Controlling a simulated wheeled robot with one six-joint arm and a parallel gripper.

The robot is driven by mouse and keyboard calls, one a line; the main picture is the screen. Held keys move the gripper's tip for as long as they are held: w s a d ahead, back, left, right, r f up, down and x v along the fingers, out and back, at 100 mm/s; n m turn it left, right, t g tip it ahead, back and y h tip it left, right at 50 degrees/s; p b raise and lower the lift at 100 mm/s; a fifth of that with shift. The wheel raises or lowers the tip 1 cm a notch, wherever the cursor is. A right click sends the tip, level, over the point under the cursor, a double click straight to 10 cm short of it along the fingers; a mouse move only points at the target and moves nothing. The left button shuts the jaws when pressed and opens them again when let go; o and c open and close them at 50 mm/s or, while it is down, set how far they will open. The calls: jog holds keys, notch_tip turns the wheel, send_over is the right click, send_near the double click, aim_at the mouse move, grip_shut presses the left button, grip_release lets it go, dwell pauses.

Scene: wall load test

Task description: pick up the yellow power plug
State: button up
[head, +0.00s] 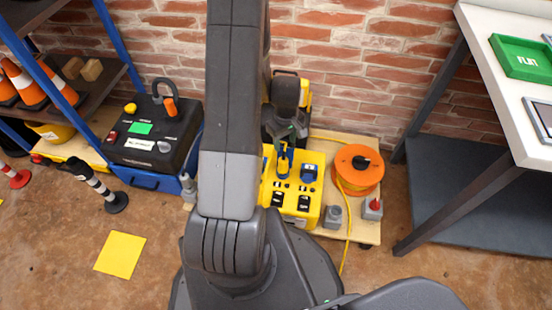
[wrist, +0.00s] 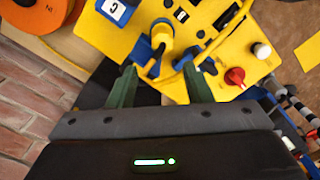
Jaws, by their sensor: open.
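The yellow power plug (wrist: 160,34) stands on the yellow panel box (wrist: 215,45), with blue parts around its lower end. In the head view the box (head: 311,172) sits on a wooden cart, and the plug is small and partly hidden near my gripper. My gripper (wrist: 160,74) is open and empty, its two dark green fingers pointing at the panel on either side of the plug's line. The plug lies just beyond the fingertips in the wrist view; I cannot tell the exact gap. In the head view my gripper (head: 287,138) hangs over the box's back part.
An orange cable reel (head: 358,168) stands right of the box, with a yellow cable running to the floor. A red knob (wrist: 235,76) and a white knob (wrist: 262,51) rise from the panel. A black case (head: 152,138) is at left; the brick wall is close behind.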

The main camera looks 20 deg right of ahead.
aim_at(284, 159)
notch_tip(284, 159, down, 8)
jog(key=shift+f+b, duration=0.1)
jog(key=shift+b, duration=1.1)
jog(key=f+b, duration=0.1)
jog(key=f, duration=0.1)
jog(key=f+b, duration=0.1)
jog(key=f, duration=0.2)
jog(key=shift+s+a+f, duration=0.1)
jog(key=shift+a, duration=0.1)
jog(key=c, duration=0.8)
